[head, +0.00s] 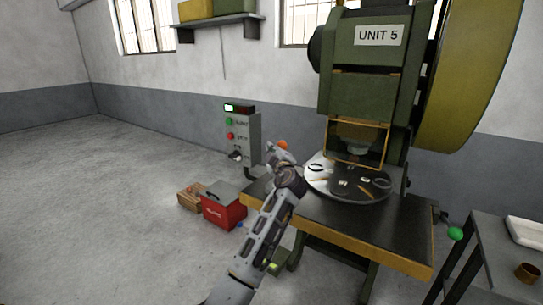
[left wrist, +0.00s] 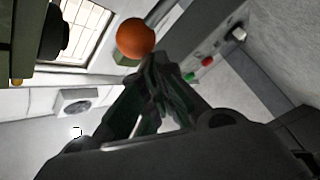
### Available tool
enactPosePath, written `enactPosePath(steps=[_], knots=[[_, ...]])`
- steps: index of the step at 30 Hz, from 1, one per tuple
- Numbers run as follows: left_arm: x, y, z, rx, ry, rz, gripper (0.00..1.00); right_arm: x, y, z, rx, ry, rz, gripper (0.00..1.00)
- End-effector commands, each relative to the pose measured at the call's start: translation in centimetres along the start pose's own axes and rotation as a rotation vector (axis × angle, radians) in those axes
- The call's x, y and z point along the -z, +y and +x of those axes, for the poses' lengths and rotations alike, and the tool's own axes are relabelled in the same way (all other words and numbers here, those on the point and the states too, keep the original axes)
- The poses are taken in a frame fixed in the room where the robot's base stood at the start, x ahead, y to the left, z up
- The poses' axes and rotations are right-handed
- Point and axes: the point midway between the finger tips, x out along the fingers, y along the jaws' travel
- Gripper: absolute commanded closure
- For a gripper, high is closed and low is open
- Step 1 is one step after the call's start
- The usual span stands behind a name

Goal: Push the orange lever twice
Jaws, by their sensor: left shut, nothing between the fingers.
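The orange lever's round knob (head: 283,145) shows in the head view just above the tip of my left gripper (head: 276,152), at the left edge of the press table. In the left wrist view the orange knob (left wrist: 135,38) is large and sits right past the fingertips of my left gripper (left wrist: 155,65). The fingers are shut with nothing between them. The knob is very close to the fingertips; I cannot tell whether they touch. The lever's shaft is hidden. My right gripper is not in view.
The green press marked UNIT 5 (head: 362,95) stands behind a dark table (head: 390,225) with a round dial plate (head: 318,170). A grey control box (head: 247,135) stands behind my left gripper. A red toolbox (head: 222,212) is on the floor. A side table (head: 490,240) is at right.

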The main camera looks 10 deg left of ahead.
Motion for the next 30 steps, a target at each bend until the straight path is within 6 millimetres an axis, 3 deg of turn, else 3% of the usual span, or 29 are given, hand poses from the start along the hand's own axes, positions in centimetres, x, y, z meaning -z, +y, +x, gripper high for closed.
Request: enactPosePath(steps=[30], knots=[[-0.21, 0.26, 0.21, -0.002, -0.001, -0.001, 1.00, -0.13, -0.11, 0.74, 0.008, 0.011, 0.003, 1.00]])
